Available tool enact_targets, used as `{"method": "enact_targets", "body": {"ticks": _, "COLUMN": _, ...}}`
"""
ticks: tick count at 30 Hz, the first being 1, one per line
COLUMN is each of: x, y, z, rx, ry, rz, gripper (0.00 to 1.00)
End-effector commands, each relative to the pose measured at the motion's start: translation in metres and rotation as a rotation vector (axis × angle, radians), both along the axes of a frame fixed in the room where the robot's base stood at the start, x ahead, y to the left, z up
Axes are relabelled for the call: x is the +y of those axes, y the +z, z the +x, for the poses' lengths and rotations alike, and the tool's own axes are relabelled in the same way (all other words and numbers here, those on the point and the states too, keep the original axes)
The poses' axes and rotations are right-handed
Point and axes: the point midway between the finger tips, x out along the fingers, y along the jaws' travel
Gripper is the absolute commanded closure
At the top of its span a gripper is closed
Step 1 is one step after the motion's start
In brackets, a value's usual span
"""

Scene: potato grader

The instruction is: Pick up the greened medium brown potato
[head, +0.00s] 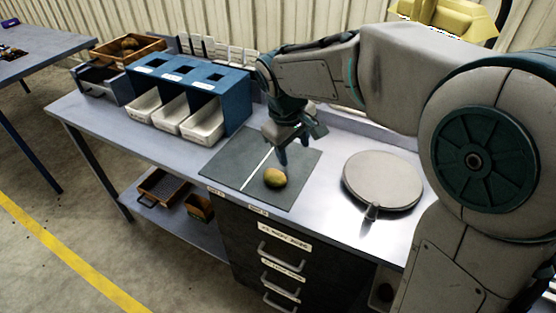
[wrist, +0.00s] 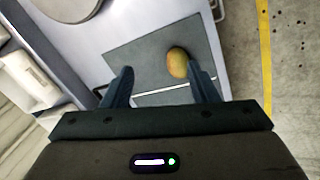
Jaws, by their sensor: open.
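A yellow-brown potato with a darker greenish tint (head: 274,177) lies on the dark grey mat (head: 225,165), to the right of the mat's white line. It also shows in the wrist view (wrist: 178,63), just beyond the tip of the right-hand finger. My gripper (head: 296,150) is above the mat, a little behind the potato, with its fingers pointing down. In the wrist view my gripper (wrist: 163,78) is open, with nothing between its fingers. The potato sits toward the right finger, not centred. I cannot tell the exact height of the fingertips over the mat.
A round grey plate (head: 383,180) with a short handle lies to the right of the mat. A blue sorter (head: 232,108) with white bins (head: 203,122) stands at the left. A wooden crate (head: 112,58) is farther back. Drawers (head: 280,262) are under the table's front edge.

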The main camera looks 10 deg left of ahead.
Motion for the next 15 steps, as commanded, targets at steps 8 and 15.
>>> {"method": "enact_targets", "body": {"ticks": 8, "x": 0.066, "y": -0.014, "z": 0.02, "rx": 0.022, "ry": 0.185, "rz": -0.032, "gripper": 0.46}}
{"method": "enact_targets", "body": {"ticks": 15, "x": 0.067, "y": -0.047, "z": 0.026, "rx": 0.029, "ry": 0.202, "rz": -0.037, "gripper": 0.46}}
